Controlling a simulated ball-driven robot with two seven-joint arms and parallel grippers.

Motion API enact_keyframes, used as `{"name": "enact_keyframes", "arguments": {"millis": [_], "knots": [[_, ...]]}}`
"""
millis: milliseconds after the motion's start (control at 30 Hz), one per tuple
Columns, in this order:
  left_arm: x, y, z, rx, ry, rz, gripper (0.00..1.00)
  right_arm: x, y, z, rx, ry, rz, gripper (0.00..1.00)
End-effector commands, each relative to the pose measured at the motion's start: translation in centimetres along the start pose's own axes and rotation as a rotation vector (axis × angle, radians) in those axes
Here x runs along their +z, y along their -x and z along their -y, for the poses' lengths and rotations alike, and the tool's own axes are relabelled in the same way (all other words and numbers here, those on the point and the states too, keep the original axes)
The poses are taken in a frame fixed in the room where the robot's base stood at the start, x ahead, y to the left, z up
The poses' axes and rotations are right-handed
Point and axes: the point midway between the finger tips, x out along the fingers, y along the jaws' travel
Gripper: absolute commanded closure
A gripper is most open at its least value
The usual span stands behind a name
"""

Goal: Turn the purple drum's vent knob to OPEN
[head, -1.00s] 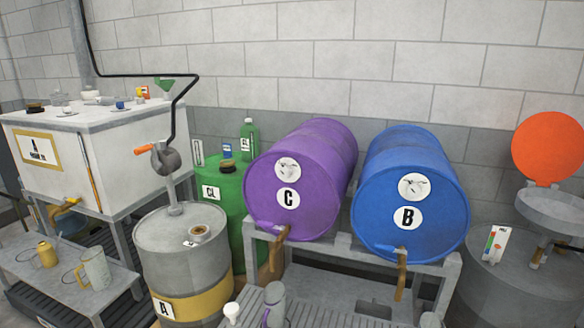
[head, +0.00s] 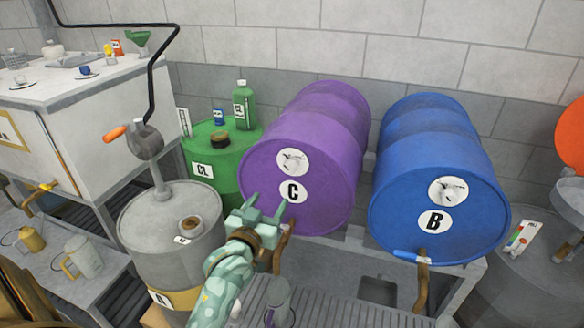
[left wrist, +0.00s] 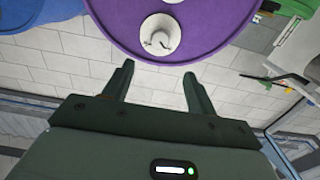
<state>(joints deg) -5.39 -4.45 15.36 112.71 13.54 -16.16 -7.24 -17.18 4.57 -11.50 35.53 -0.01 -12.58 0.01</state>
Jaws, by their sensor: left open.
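The purple drum (head: 325,125) lies on its side on a grey stand, its round end facing me with a "C" label. Its vent knob (head: 292,161) is a small metallic part on a white round plate above the label. The plate and knob also show at the top of the left wrist view (left wrist: 160,34); the marking is too small to read. My left gripper (head: 264,207) is open and empty, in front of the drum's lower left edge, below the knob. In the left wrist view, its fingers (left wrist: 159,72) point toward the drum and are apart from the knob.
The blue drum (head: 430,140) with a "B" label lies to the right. A grey drum (head: 165,235) with a crank pump and a green drum (head: 225,180) stand left. Taps hang below both lying drums. A jug (head: 278,300) stands below the purple drum.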

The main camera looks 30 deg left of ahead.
Motion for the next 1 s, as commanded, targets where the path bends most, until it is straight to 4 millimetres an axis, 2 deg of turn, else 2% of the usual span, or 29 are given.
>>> {"name": "enact_keyframes", "arguments": {"millis": [167, 300, 500, 700, 1000], "knots": [[0.1, -4.2, 0.0, -0.001, -0.001, -0.002, 0.43, 1.0, -0.8, -0.3, 0.003, 0.003, 0.016, 0.64], [0.3, -8.0, 0.0, 0.000, -0.001, 0.000, 0.43, 1.1, -1.5, -0.3, 0.003, 0.003, 0.017, 0.64], [0.3, -12.2, 0.0, 0.001, 0.000, 0.001, 0.43, 0.9, -2.4, -0.1, 0.000, 0.001, 0.015, 0.64], [0.2, -14.3, 0.0, 0.001, -0.001, 0.001, 0.43, 0.8, -2.9, 0.5, -0.007, -0.002, 0.015, 0.64], [0.1, -14.7, 0.0, 0.001, -0.001, 0.002, 0.43, 0.7, -2.9, 0.7, -0.009, -0.004, 0.012, 0.64]]}}
